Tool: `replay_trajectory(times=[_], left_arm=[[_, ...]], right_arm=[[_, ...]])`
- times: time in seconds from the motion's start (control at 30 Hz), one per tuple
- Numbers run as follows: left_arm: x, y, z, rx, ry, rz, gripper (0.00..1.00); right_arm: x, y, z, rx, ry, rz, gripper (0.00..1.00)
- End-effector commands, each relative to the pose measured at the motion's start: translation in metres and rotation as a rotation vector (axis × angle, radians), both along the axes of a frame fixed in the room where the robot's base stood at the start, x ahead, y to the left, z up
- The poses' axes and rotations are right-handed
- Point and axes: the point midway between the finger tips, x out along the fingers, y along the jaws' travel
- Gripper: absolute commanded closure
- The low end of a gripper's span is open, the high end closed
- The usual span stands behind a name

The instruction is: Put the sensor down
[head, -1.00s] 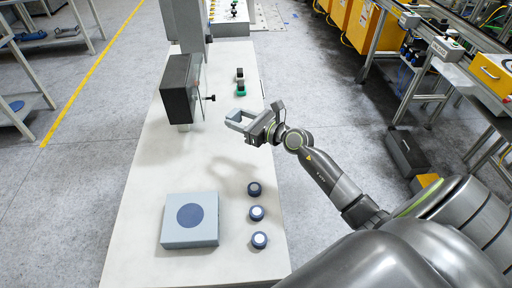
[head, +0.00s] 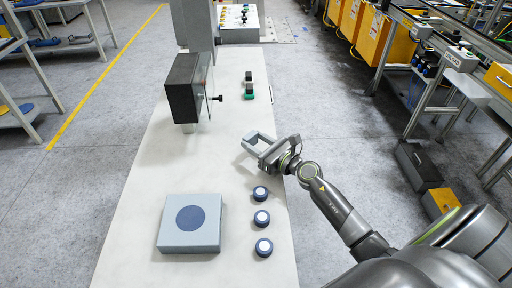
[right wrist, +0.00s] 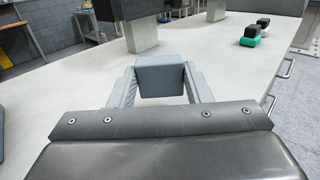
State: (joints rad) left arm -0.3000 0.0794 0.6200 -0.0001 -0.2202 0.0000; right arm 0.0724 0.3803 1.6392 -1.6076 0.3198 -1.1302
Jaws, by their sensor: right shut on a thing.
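My right gripper (head: 256,145) is over the white table, beyond the row of blue pucks. It is shut on a small grey-blue block, the sensor (right wrist: 160,78), which sits between the two fingers in the right wrist view. The sensor is low over the table top; I cannot tell whether it touches it. In the head view it is hard to tell apart from the fingers. My left gripper is not in view.
The white table (head: 150,175) carries a grey-blue box (head: 181,241) with a blue disc, three blue pucks (head: 262,218), a dark box with a clear plate (head: 182,90), and a black and green part (head: 248,89). The table is clear left of the gripper.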

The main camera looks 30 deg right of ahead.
Motion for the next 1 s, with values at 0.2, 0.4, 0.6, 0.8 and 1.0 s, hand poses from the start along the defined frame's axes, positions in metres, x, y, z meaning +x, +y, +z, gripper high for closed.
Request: replay_trajectory(times=[0.2, 0.4, 0.6, 0.8, 1.0], left_arm=[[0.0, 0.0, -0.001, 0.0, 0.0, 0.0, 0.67], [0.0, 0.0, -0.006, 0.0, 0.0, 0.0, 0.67], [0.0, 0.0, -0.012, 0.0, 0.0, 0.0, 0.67], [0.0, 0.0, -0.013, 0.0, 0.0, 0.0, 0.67], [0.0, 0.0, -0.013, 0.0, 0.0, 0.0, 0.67]], right_arm=[[0.0, 0.0, -0.002, -0.001, -0.001, 0.0, 0.81], [0.0, 0.0, -0.007, -0.001, -0.001, 0.0, 0.81], [0.0, 0.0, -0.013, 0.0, -0.001, 0.0, 0.81], [0.0, 0.0, -0.014, 0.0, 0.0, 0.0, 0.54], [0.0, 0.0, -0.014, 0.0, 0.0, 0.0, 0.34]])
